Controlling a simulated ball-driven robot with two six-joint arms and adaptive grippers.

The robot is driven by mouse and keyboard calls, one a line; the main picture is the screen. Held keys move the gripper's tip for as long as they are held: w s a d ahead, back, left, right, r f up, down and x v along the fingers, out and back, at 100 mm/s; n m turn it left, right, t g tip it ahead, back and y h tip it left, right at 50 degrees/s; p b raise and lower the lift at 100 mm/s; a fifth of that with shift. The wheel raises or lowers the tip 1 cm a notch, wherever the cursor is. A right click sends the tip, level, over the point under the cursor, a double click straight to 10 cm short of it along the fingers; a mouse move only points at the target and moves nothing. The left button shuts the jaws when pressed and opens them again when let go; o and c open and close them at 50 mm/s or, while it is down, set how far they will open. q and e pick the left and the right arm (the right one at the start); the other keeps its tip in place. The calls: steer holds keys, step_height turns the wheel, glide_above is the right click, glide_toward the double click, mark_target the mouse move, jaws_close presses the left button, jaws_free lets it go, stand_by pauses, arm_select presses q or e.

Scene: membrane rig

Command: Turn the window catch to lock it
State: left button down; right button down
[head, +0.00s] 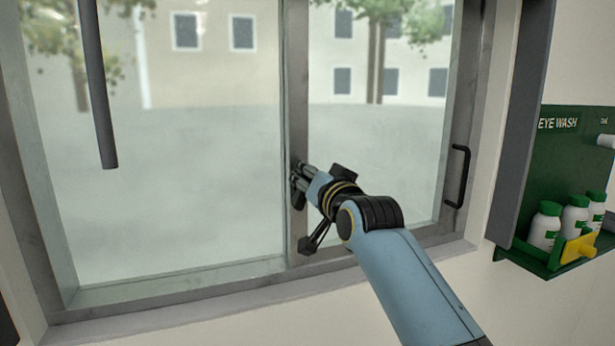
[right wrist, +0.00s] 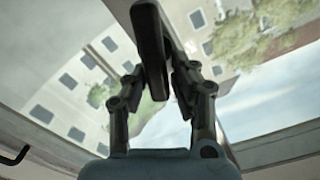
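The sliding window's middle upright (head: 295,60) stands between two glass panes. My right gripper (head: 298,177) is at this upright, low on the window, and hides the catch in the head view. In the right wrist view the window catch shows as a dark, long handle (right wrist: 152,45). It lies between the two fingers of my right gripper (right wrist: 158,72), with a finger pad close on each side. I cannot tell whether both pads press on it. My left gripper is not in view.
A dark pull handle (head: 458,176) is on the window's right frame. A green eye wash station (head: 560,165) with white bottles (head: 574,218) and a yellow part (head: 578,247) hangs on the right wall. A grey rod (head: 98,90) hangs down at upper left.

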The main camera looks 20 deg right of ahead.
steer(key=c, duration=1.4)
jaws_free()
steer(key=shift+d+f, duration=0.2)
steer(key=shift+o, duration=1)
steer(key=shift+d, duration=0.25)
steer(key=shift+a, duration=0.15)
steer(key=shift+a, duration=0.1)
steer(key=s, duration=1.2)
steer(key=shift+d, duration=0.25)
